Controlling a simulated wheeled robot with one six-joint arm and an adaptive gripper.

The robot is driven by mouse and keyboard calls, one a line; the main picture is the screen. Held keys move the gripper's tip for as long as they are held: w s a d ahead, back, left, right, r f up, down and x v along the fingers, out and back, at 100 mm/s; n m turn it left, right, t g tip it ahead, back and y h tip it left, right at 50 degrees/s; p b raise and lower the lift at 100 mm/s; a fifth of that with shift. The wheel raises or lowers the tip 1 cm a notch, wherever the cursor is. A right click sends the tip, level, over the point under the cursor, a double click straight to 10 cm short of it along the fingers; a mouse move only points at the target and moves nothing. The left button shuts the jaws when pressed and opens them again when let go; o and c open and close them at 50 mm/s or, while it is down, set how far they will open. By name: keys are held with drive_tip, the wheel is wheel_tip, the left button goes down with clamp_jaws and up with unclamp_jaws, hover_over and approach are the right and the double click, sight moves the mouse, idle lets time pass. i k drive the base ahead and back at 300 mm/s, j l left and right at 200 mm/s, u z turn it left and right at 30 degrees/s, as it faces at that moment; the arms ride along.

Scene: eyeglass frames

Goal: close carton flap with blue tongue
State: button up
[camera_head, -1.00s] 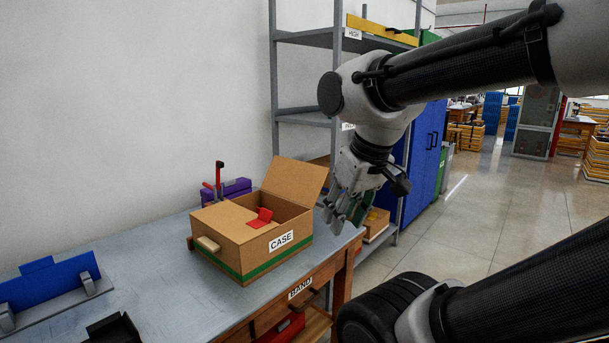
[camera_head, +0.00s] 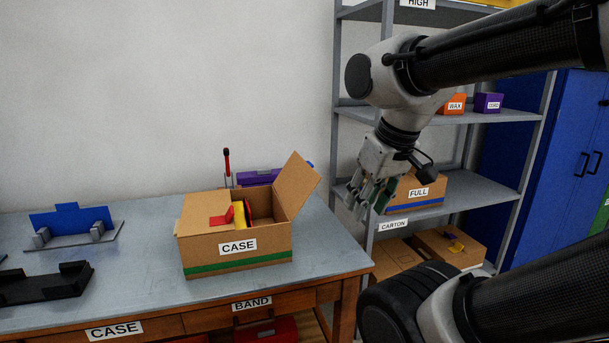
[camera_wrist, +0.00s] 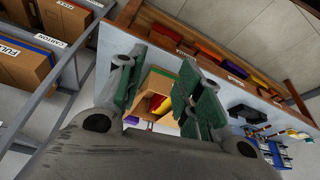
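The brown carton labelled CASE (camera_head: 205,247) stands on the grey workbench with a green stripe along its base. Its left flap (camera_head: 196,207) lies closed and a red tongue (camera_head: 221,219) stands near its inner edge. Its right flap (camera_head: 299,181) stands open, tilted outward. A yellow thing (camera_head: 239,215) shows in the opening. In the wrist view, an open carton (camera_wrist: 157,82) shows between the fingers.
A shelf at right holds a blue-striped carton labelled FULL (camera_head: 408,193). On the workbench (camera_head: 150,270) stand a blue panel in a holder (camera_head: 70,220), a black tray (camera_head: 45,286) and a purple fixture (camera_head: 260,178).

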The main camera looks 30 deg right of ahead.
sight(298, 179)
drive_tip(key=l+u, duration=0.15)
drive_tip(key=l, duration=0.3)
drive_tip(key=l+u, duration=0.15)
drive_tip(key=l, duration=0.3)
drive_tip(key=k+l+u, duration=0.15)
drive_tip(key=l, duration=0.3)
drive_tip(key=l+u, duration=0.15)
drive_tip(key=l, duration=0.35)
drive_tip(key=k+l+u, duration=0.15)
drive_tip(key=l, duration=0.25)
drive_tip(key=k+l+u, duration=0.15)
drive_tip(key=l, duration=0.3)
drive_tip(key=k+l+u, duration=0.15)
drive_tip(key=l, duration=0.3)
drive_tip(key=l+u, duration=0.1)
drive_tip(key=l, duration=0.6)
drive_tip(key=i+j, duration=0.2)
drive_tip(key=i, duration=0.25)
drive_tip(key=i+j, duration=0.15)
drive_tip(key=i, duration=0.35)
